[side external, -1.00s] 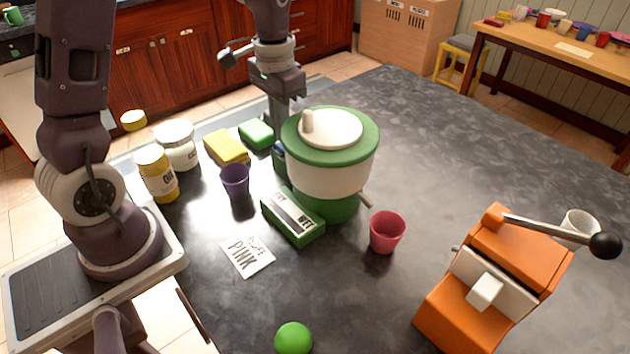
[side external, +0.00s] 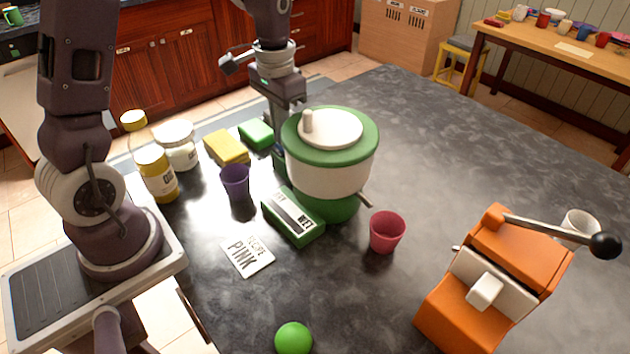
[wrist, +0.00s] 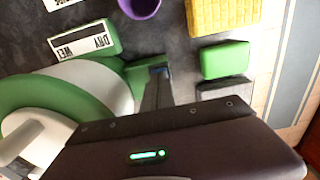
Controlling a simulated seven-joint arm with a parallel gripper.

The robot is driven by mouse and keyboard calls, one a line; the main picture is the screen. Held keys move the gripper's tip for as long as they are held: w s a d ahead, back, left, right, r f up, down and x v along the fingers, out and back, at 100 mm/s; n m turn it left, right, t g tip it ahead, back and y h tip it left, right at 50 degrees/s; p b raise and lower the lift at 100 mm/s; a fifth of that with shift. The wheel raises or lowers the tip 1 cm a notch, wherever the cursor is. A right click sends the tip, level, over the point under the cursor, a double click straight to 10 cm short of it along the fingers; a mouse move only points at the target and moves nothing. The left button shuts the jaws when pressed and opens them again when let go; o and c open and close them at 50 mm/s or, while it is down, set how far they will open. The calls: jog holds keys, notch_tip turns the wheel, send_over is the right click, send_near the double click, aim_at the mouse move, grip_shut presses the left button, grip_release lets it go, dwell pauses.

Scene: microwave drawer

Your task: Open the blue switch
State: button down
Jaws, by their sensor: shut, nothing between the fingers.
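My gripper (side external: 281,166) points down close behind the left side of a green-and-white lidded machine (side external: 326,178). Its fingers are shut with nothing between them. In the wrist view my gripper (wrist: 159,74) ends beside a green part of the machine. A small dark blue patch (wrist: 160,70) shows at the fingertips. I cannot tell whether it is the blue switch or whether the fingers touch it. The rest of the switch is not visible. A green block labelled DRY and WET (side external: 293,218) sits at the machine's front; it also shows in the wrist view (wrist: 90,42).
A purple cup (side external: 235,182), yellow sponge (side external: 227,148), green block (side external: 256,134) and jars (side external: 157,174) stand to the left. A card (side external: 246,255), pink cup (side external: 387,232) and green ball (side external: 293,338) lie nearer. An orange machine (side external: 490,290) stands right. The counter's far right is clear.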

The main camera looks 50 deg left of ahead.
jog(key=shift+f, duration=0.5)
jog(key=shift+r, duration=3.55)
jog(key=s+d+r+t, duration=0.2)
jog(key=s+d+r, duration=0.1)
jog(key=s, duration=0.6)
jog(key=s+d+r+t, duration=0.3)
jog(key=s+d+r, duration=0.1)
jog(key=s, duration=0.6)
jog(key=shift+d+r+t, duration=0.25)
jog(key=shift+d+t, duration=0.05)
jog(key=shift+d, duration=0.5)
